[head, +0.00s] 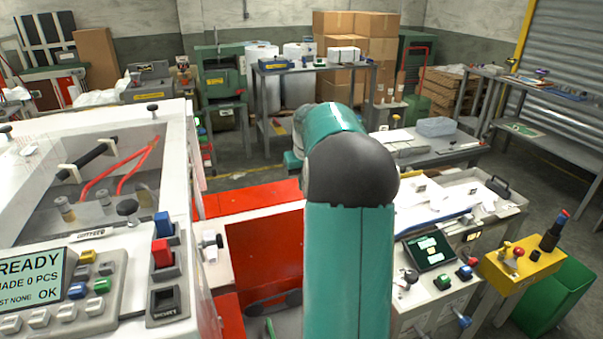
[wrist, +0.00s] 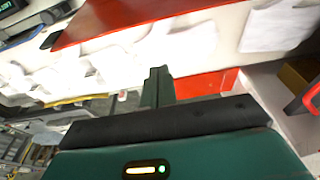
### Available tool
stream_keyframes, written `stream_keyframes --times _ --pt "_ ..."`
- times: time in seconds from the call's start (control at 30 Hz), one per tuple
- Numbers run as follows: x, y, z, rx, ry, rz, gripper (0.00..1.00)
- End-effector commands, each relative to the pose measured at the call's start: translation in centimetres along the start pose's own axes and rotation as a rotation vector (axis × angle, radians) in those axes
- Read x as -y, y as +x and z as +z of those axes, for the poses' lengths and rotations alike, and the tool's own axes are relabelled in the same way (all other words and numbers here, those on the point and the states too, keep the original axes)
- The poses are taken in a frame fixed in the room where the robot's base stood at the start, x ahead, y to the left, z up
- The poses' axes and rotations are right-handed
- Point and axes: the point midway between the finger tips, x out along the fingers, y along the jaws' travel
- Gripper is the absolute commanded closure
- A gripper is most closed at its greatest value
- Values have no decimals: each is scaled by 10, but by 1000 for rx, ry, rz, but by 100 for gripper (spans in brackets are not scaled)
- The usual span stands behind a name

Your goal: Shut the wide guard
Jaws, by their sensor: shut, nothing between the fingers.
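On the white machine (head: 180,130) at the left of the head view is a see-through cover (head: 105,190) with a black bar handle (head: 87,160) on two pale brackets. It looks like the wide guard, but I cannot tell whether it is fully shut. My gripper (wrist: 158,78) shows in the wrist view with its dark green fingers together and nothing between them. It is near a red panel (wrist: 130,18) and a smaller red surface (wrist: 205,84), apart from the cover's handle. In the head view my teal arm hides the gripper.
A control panel with a READY screen (head: 30,278) and a red rocker switch (head: 162,253) is on the machine's front. A bench with a small dark screen (head: 430,251), a yellow control box (head: 520,262) and a green bin (head: 555,300) stand at the right.

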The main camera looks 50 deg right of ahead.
Motion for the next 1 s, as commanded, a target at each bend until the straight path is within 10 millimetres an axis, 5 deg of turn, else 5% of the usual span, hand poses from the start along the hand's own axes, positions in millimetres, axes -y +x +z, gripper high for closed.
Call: stream_keyframes --times 0.23,0.53,1.0 --pt "3 44 0 3 -2 -2 100" --pt "4 30 31 -1 -2 0 100" --pt "5 29 34 -2 -2 0 100"
